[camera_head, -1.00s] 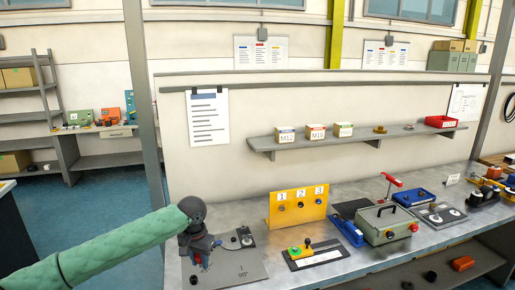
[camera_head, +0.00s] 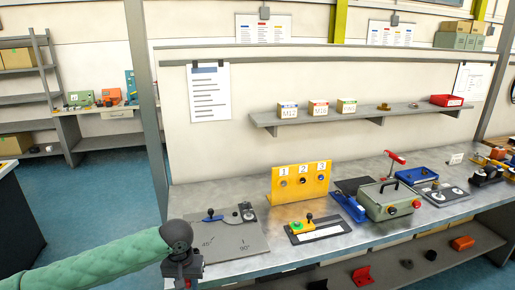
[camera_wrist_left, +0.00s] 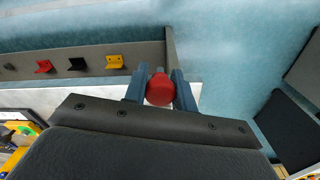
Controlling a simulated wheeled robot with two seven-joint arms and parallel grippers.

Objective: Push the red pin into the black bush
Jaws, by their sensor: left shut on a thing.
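My left gripper (camera_head: 183,278) is at the lower left of the head view, in front of the bench's near edge. In the left wrist view its two fingers (camera_wrist_left: 162,76) are shut on the red pin (camera_wrist_left: 160,90), whose rounded red end shows between them. In the head view the pin is too small to make out clearly. I cannot tell which part is the black bush. My right gripper is out of view.
To the right of the plate stand a yellow numbered panel (camera_head: 300,182), a dark base with a green and yellow clamp (camera_head: 303,227), and a grey-green box (camera_head: 389,201). A lower shelf (camera_head: 430,250) holds several small brackets. Bare floor (camera_head: 110,200) lies to the left.

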